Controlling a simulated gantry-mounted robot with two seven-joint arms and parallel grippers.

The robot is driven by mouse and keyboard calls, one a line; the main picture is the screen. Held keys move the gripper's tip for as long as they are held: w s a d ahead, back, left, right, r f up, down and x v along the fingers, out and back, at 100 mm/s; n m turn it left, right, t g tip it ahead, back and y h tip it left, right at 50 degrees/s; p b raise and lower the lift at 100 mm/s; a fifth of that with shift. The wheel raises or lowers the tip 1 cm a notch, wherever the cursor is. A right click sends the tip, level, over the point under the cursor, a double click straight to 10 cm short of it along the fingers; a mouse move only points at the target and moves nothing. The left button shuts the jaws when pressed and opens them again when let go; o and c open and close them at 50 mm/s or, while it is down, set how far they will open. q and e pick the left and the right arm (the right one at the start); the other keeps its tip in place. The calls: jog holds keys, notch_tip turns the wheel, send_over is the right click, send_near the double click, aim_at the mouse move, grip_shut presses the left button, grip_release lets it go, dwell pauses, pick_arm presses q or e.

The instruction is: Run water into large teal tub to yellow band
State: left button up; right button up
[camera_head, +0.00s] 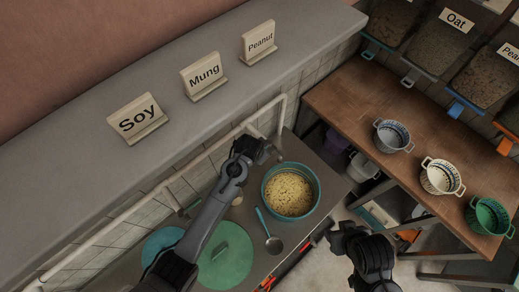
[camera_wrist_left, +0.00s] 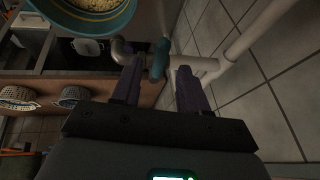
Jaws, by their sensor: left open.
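The large teal tub (camera_head: 316,200) stands on the grey counter and holds pale yellow beans. In the left wrist view the tub (camera_wrist_left: 85,22) is at the top left, with a yellowish band along its side. I cannot make out a water level. The tap (camera_head: 279,150) is on a white pipe behind the tub. In the left wrist view its teal handle (camera_wrist_left: 160,58) lies between and just beyond my left fingers. My left gripper (camera_head: 262,148) is open at the tap. My right gripper (camera_head: 338,236) is right of the tub, over the floor; its fingers are unclear.
A teal lid (camera_head: 226,256) and a ladle (camera_head: 268,232) lie on the counter left of and in front of the tub. A wooden table (camera_head: 345,98) with several colanders stands at right. Labels Soy, Mung and Peanut stand on the ledge (camera_head: 90,165) behind.

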pick_arm(q)
jog(key=shift+x, duration=1.2)
jog(key=shift+c, duration=0.3)
grip_shut()
